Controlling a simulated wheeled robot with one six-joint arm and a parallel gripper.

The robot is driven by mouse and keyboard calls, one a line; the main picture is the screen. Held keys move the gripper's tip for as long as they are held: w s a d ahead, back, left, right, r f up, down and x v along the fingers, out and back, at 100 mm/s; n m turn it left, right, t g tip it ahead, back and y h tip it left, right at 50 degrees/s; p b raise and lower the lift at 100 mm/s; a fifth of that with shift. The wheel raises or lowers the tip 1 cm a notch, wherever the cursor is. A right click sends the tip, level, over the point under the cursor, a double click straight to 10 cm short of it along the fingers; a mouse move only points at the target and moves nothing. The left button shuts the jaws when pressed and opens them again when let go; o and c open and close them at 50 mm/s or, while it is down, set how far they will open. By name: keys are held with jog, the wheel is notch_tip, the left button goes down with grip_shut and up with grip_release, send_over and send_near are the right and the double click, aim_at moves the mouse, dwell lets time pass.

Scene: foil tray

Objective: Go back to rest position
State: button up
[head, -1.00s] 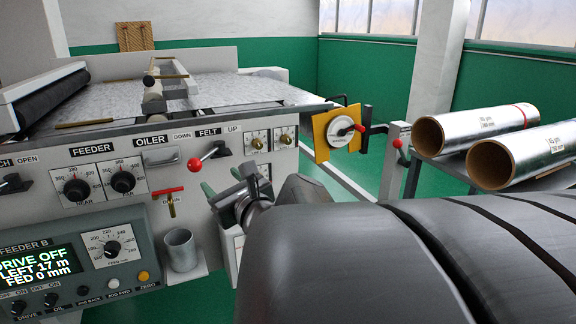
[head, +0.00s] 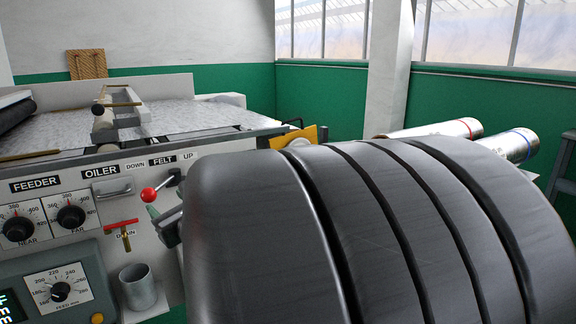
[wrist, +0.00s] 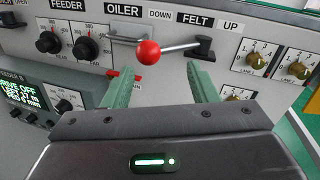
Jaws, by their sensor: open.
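My gripper (wrist: 160,84) shows in the wrist view as two green fingers held wide apart with nothing between them. It faces the front panel of the machine, below the felt lever (wrist: 175,48). The lever's red ball (wrist: 148,52) appears just beyond the gap between the fingers, with no visible contact. The lever points left, toward the DOWN label. In the head view my dark arm fills the lower right and hides most of the gripper. The felt lever (head: 149,194) shows just left of my arm there.
The panel carries the feeder dials (head: 71,216), a red drain handle (head: 121,224) and a grey cup (head: 138,287). A yellow plate (head: 305,137) sits at the panel's right end, partly hidden. Foil rolls (head: 515,146) lie at the right behind my arm.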

aim_at(155, 191)
jog(key=shift+x, duration=1.9)
jog(key=shift+a, duration=0.1)
jog(key=p+v, duration=0.2)
jog(key=v, duration=0.8)
jog(key=b+x, duration=0.2)
jog(key=x, duration=1)
jog(key=shift+w+a+f+b, duration=0.15)
jog(key=shift+w+a+b, duration=0.1)
jog(key=shift+a+b, duration=0.15)
jog(key=shift+w+a, duration=0.15)
jog(key=shift+w, duration=0.15)
